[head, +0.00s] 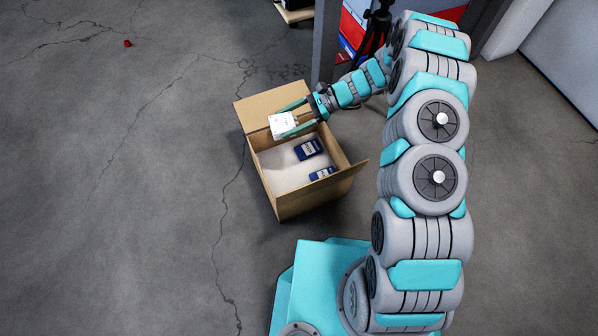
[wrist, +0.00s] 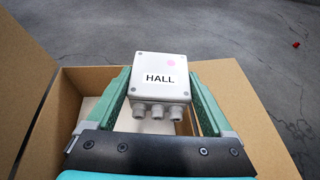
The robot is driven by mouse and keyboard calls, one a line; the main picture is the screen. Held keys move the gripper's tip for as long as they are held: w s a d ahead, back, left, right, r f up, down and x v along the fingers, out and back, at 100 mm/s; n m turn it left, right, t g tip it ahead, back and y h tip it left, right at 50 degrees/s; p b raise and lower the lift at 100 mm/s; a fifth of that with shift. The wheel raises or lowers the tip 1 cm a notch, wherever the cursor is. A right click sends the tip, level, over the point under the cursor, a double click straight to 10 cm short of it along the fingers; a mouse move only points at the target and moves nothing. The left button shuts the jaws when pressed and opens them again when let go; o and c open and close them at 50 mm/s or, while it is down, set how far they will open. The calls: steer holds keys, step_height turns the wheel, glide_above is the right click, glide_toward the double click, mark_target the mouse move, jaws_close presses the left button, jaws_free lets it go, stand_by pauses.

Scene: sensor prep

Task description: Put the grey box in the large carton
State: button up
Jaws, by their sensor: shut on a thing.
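The grey box (wrist: 160,80) is a small light-grey enclosure with a "HALL" label and several cable glands on its near side. It also shows in the head view (head: 282,125). My gripper (head: 292,118) is shut on it, with one green finger on each side in the wrist view (wrist: 160,98). The large carton (head: 318,200) stands open on the floor with its flaps folded out. The box is over the back left part of the carton's opening in the head view. I cannot tell its exact height above the rim.
Two blue-and-white packages (head: 308,148) (head: 322,173) lie on the white bottom of the carton. A grey post (head: 325,40) and a black tripod (head: 378,22) stand behind it. A small red object (head: 127,44) lies on the floor far left. The floor left of the carton is clear.

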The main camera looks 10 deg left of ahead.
mark_target(283, 127)
steer(key=shift+n+g+h, duration=0.4)
steer(key=shift+n+g, duration=0.4)
steer(key=x, duration=0.4)
steer(key=shift+s+a, duration=0.15)
steer(key=shift+s, duration=0.35)
steer(key=shift+f, duration=4.9)
steer(key=shift+f+b, duration=0.35)
steer(key=shift+f, duration=0.05)
steer(key=shift+s+f, duration=0.1)
steer(key=shift+f, duration=0.15)
